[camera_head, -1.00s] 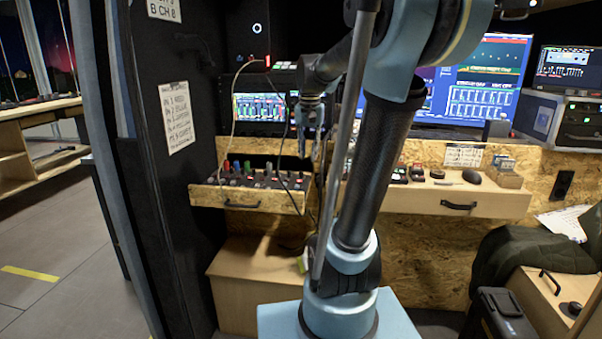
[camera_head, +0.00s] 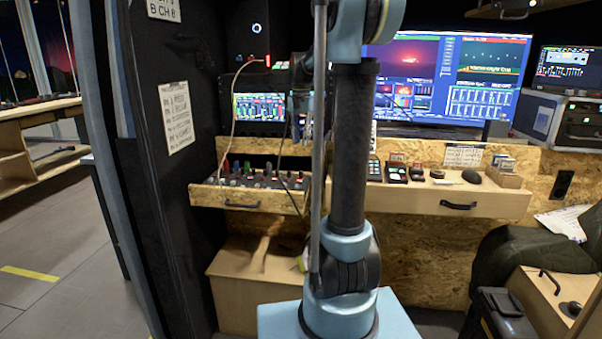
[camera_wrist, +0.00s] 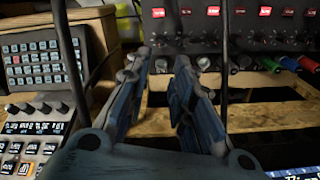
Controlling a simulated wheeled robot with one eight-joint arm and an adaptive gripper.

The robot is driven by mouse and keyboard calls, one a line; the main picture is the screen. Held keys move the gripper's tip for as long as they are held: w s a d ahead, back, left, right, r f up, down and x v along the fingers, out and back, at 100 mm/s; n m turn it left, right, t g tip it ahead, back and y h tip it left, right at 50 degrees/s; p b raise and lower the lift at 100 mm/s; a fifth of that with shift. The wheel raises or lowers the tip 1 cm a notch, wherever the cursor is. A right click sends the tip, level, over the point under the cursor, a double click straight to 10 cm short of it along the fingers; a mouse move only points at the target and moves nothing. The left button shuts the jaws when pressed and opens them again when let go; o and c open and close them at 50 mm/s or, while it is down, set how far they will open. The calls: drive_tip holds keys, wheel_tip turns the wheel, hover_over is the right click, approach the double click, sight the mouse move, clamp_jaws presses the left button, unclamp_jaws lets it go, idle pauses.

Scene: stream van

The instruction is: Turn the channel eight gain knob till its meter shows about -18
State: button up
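A row of knobs with red-lit labels runs along a dark panel (camera_wrist: 240,30) at the top of the wrist view. In the head view, the knob panel (camera_head: 262,181) sits on the left wooden drawer. I cannot tell which knob is channel eight. A screen with coloured meter bars (camera_head: 259,107) stands above and behind it; its values are too small to read.
Red, green and blue plugs (camera_wrist: 289,62) line the panel's near edge in the wrist view. A keypad (camera_wrist: 38,62) and a button unit (camera_wrist: 30,135) lie at left. Thin cables hang in front of the drawer. Large monitors (camera_head: 450,80) stand at the back right.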

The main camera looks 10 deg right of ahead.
sight(301, 174)
wheel_tip(301, 174, down, 14)
drive_tip(key=shift+r, duration=0.25)
idle(0.4)
clamp_jaws()
